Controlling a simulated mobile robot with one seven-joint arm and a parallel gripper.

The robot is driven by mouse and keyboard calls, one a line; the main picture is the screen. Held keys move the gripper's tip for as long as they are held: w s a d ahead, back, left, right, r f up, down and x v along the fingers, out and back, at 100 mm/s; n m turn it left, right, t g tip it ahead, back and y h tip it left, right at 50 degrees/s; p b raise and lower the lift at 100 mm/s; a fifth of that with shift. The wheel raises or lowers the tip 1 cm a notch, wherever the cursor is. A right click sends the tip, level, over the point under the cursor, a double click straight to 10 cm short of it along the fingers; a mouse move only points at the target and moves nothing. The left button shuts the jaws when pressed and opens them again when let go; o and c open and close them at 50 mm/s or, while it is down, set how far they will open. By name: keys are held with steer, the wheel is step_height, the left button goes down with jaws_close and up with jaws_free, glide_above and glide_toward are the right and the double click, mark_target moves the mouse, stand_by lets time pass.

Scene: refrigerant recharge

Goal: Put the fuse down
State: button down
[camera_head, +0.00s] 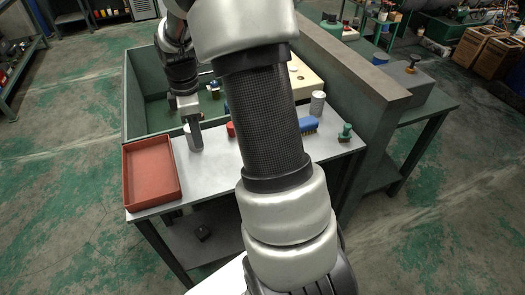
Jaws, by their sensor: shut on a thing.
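My gripper (190,117) points down over the left part of the grey workbench (226,176), above and partly in front of a grey cylinder (196,141). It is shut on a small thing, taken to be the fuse. The fuse is too small and too hidden by the fingers to make out clearly. I cannot tell whether it touches the grey cylinder. A shallow red tray (178,188) sits at the bench's left end, to the left of and nearer than the gripper, and it looks empty.
A blue brush (309,125), a green-topped item (345,133), a grey can (317,103) and a partly hidden red item (230,129) stand on the bench. A green-walled bin (139,100) lies behind. My arm hides the bench's middle. Bare bench shows right of the tray.

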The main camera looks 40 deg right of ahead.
steer(key=d+f+n+b, duration=0.1)
steer(key=d+f+n, duration=0.1)
steer(key=f, duration=0.3)
steer(key=w+d+f+n+b, duration=0.1)
steer(key=d+f+n+b, duration=0.1)
steer(key=f+n, duration=0.2)
steer(key=d+f+n+b, duration=0.2)
steer(key=f+n, duration=0.2)
steer(key=f, duration=0.2)
steer(key=shift+w+d+f, duration=0.1)
steer(key=shift+w+d, duration=0.15)
steer(key=shift+f, duration=0.1)
steer(key=shift+f, duration=0.15)
steer(key=c, duration=1.6)
jaws_free()
steer(key=shift+c, duration=0.2)
